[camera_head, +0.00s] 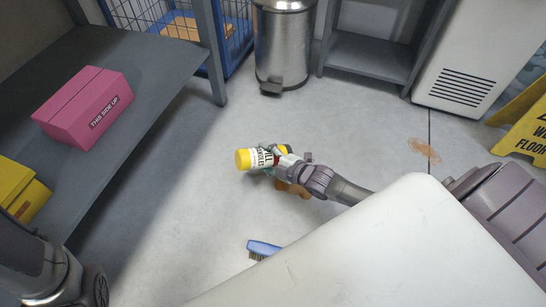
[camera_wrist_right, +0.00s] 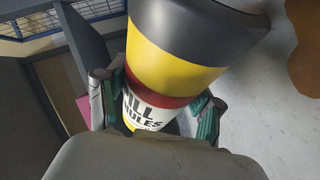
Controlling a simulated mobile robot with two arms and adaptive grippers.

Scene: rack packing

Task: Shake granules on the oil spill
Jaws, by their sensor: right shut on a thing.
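My right gripper (camera_head: 270,159) is shut on the granules canister (camera_head: 258,158), holding it lying sideways with a yellow end to the left. The canister has a white label, and in the right wrist view (camera_wrist_right: 165,65) it shows yellow and red bands and a dark grey end. Its label is partly hidden by the gripper. A brown spill patch (camera_head: 294,190) lies on the floor just under and beside the gripper, partly covered by it. It also shows in the right wrist view (camera_wrist_right: 305,45). A fainter tan stain (camera_head: 424,150) lies farther right. My left gripper is out of view.
A pink box (camera_head: 84,108) and a yellow box (camera_head: 20,188) sit on the grey shelf (camera_head: 120,60) at left. A steel bin (camera_head: 284,45) stands at the back. A blue brush (camera_head: 263,248) lies on the floor. A yellow wet-floor sign (camera_head: 527,125) stands at right.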

